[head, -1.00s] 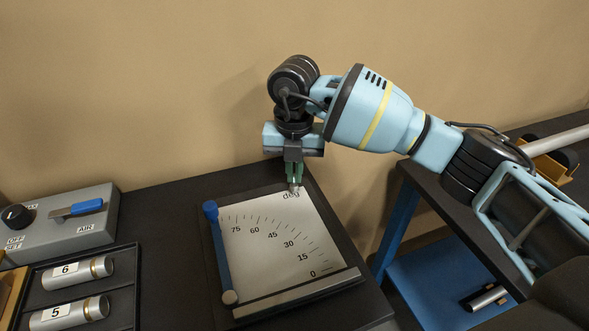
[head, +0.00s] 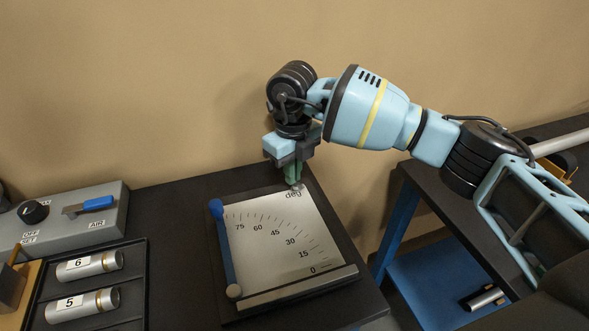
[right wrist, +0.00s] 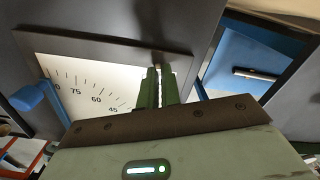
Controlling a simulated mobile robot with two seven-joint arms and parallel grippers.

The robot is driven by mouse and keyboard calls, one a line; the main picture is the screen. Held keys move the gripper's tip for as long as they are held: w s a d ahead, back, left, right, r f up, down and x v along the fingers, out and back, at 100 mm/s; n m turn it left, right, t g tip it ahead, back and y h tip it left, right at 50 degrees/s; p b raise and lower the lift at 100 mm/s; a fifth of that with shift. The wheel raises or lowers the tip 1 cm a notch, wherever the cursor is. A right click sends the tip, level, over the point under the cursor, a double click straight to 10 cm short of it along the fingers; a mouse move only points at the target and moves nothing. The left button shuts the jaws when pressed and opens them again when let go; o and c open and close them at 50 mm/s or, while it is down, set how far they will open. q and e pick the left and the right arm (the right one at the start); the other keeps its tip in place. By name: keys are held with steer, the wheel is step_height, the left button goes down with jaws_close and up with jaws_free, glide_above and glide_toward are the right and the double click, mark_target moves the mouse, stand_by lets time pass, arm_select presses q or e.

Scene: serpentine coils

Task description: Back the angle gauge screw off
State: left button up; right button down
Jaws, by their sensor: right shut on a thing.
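The angle gauge (head: 285,232) lies on the dark bench, a white plate marked in degrees on a dark base. A blue arm (head: 225,245) with a round blue end stands upright along its left side, by the 75 to 90 end of the scale. The small metal gauge screw (head: 298,187) is at the plate's far right corner, by the "deg" label, mostly hidden by the fingers. My right gripper (head: 293,177) points down and is shut on it. In the right wrist view the green fingertips (right wrist: 158,82) close around the screw. My left gripper is not in view.
A grey box with a black knob and blue-handled AIR lever (head: 75,215) stands at the left. A black tray (head: 138,300) holds cylinders 6 (head: 90,265) and 5 (head: 82,305). A gap separates this bench from a blue-framed table (head: 430,280) at the right.

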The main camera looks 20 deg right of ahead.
steer(key=n, duration=0.6)
steer(key=shift+s+a+f, duration=0.2)
steer(key=shift+s+f, duration=0.15)
steer(key=shift+f, duration=0.05)
steer(key=n, duration=0.6)
steer(key=shift+s+a+f+b, duration=0.1)
steer(key=shift+s+b, duration=0.2)
steer(key=shift+b, duration=0.05)
steer(key=c, duration=1.6)
jaws_free()
steer(key=shift+w, duration=0.1)
steer(key=shift+r, duration=0.65)
step_height(320, 180, up, 7)
